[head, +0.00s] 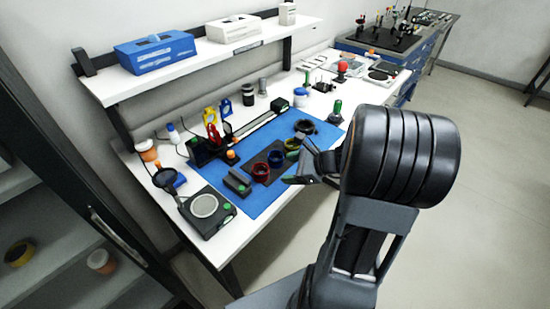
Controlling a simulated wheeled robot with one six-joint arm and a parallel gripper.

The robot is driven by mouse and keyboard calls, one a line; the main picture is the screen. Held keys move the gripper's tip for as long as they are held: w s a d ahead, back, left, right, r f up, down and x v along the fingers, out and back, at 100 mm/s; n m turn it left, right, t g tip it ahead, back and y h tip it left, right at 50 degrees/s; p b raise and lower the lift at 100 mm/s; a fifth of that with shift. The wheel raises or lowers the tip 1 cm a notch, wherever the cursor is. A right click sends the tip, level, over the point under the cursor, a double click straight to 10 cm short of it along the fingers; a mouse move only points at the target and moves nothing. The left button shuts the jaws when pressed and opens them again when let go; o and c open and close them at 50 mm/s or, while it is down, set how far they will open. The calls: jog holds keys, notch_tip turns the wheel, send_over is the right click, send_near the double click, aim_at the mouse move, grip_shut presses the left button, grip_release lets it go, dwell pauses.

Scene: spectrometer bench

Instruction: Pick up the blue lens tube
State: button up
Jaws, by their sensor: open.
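The blue lens tube (276,159) looks like a short dark blue ring. It is on a dark grey pad (250,153) on the blue mat, between a red ring (261,173) and an olive-green ring (292,144). My gripper (298,163) is open and appears just right of the blue ring in the picture. Its fingers are small and partly hidden behind my arm, and its height above the mat is hard to tell. Nothing shows between the fingers.
The blue mat (255,206) covers the middle of the white bench. A black ring (304,127) and a green-topped post (336,111) are farther back. A dark box (237,182) and a scale-like device (205,207) are to the left. A shelf (205,60) overhangs the back.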

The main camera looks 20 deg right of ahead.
jog(key=d+m+t, duration=0.1)
jog(key=d+m, duration=0.1)
jog(key=w+d+m+t+h, duration=0.1)
jog(key=d+m, duration=0.1)
jog(key=d+f+m+t, duration=0.1)
jog(key=d, duration=0.1)
jog(key=shift+w+d+f+m, duration=0.1)
jog(key=shift+w+d+m, duration=0.05)
jog(key=shift+w+m, duration=0.2)
send_near(271, 155)
jog(key=shift+w+a+f+m+h+p, duration=0.3)
jog(key=shift+w+a+f+h, duration=0.1)
jog(key=shift+w+a+f, duration=0.2)
jog(key=shift+t, duration=0.3)
jog(key=shift+p+x, duration=0.6)
jog(key=shift+x, duration=2.25)
jog(key=shift+a+r, duration=0.1)
jog(key=shift+a, duration=0.05)
jog(key=c, duration=0.7)
jog(key=shift+r, duration=0.1)
jog(key=shift+c, duration=0.2)
